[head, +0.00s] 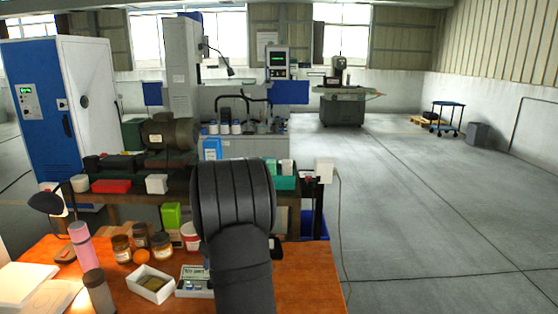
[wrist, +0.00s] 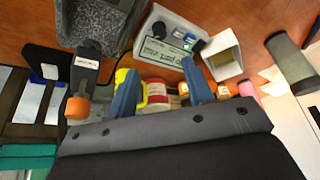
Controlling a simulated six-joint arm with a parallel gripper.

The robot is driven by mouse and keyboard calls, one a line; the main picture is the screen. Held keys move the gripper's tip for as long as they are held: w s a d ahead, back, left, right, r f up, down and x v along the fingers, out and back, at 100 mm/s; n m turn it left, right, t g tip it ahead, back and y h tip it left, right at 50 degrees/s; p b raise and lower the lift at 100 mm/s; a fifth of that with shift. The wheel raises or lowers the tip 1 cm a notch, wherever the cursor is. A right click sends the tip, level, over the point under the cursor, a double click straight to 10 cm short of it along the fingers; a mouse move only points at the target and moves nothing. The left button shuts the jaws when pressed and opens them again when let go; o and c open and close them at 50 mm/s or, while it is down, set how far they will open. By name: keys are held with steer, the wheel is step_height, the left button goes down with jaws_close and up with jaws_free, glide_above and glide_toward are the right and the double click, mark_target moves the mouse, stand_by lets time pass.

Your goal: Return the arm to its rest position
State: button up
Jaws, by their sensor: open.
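My arm (head: 233,200) rises dark and thick at the front middle of the head view, over the right part of the orange-brown table (head: 310,272). My gripper itself is hidden there behind the arm. In the wrist view my gripper (wrist: 158,68) shows two blue fingers set well apart. I see nothing held between them. Beyond the fingers lie a pale device with a small display (wrist: 170,40) and an open white box (wrist: 222,58); the fingers look apart from both, though the distance is hard to judge.
The table's left side holds the white box (head: 151,283), several jars (head: 162,246), an orange (head: 141,255), a pink cylinder (head: 82,245) and a grey bottle (head: 98,290). Behind stands a bench with a red bin (head: 111,186). Open floor (head: 430,220) lies to the right.

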steer(key=x, duration=1.3)
steer(key=shift+a+f, duration=0.1)
steer(key=shift+f, duration=0.1)
steer(key=shift+a+m+t+h, duration=0.1)
steer(key=shift+m+t+h, duration=0.3)
steer(key=shift+m, duration=1.15)
steer(key=shift+a+m+t+h, duration=0.15)
steer(key=shift+m+h, duration=0.45)
steer(key=shift+m, duration=0.95)
steer(key=shift+d+m+h, duration=0.1)
steer(key=shift+m+h, duration=0.2)
steer(key=shift+m, duration=0.3)
steer(key=o, duration=1)
steer(key=shift+o, duration=0.8)
steer(key=shift+d+r, duration=0.1)
steer(key=s+d+r+m+g, duration=0.25)
steer(key=d+r+m, duration=0.25)
steer(key=r+m, duration=0.45)
steer(key=s+d+r+m+g, duration=0.25)
steer(key=d+r+m, duration=0.25)
steer(key=r+m, duration=0.4)
steer(key=shift+m+t+h, duration=0.4)
steer(key=shift+m+t, duration=0.05)
steer(key=shift+m, duration=0.1)
steer(key=f, duration=1.1)
steer(key=shift+d, duration=0.3)
